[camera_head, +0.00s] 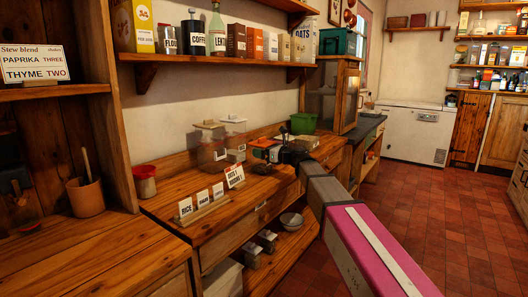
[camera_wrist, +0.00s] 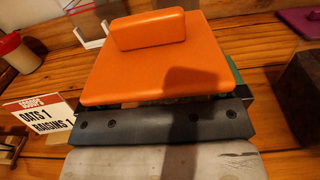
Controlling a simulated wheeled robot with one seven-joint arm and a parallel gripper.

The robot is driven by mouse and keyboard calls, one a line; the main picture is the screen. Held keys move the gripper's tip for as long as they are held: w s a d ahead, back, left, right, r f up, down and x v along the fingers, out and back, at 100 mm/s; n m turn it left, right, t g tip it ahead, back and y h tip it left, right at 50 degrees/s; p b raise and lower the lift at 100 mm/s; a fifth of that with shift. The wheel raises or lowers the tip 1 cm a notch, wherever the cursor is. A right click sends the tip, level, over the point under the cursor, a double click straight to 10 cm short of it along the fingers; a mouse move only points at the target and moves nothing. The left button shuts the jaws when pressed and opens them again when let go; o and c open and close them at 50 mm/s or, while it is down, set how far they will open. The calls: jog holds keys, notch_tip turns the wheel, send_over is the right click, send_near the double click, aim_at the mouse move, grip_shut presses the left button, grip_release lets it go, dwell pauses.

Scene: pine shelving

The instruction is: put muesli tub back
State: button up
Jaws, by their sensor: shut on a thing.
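A tub with a flat orange lid and a block-shaped orange handle (camera_wrist: 150,62) fills the middle of the wrist view. My gripper (camera_wrist: 160,125) is shut on it, with a dark jaw across its near side. The tub's body is mostly hidden, and no label on it is readable. In the head view my gripper (camera_head: 268,150) is above the wooden counter (camera_head: 228,212), with a little orange showing at it. I cannot tell whether the tub touches the counter. A recipe card (camera_wrist: 40,117) reading oats 1, raisins 1 stands left of the tub; it also shows in the head view (camera_head: 235,176).
Clear lidded containers (camera_head: 209,146) stand at the counter's back. Small name cards, including rice (camera_head: 186,208), stand at its front. A red-lidded jar (camera_head: 144,182) is at the left, a green container (camera_head: 303,123) behind my gripper. A dark block (camera_wrist: 302,85) is close right of the tub.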

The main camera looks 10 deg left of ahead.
jog(key=o, duration=0.8)
jog(key=shift+f, duration=0.1)
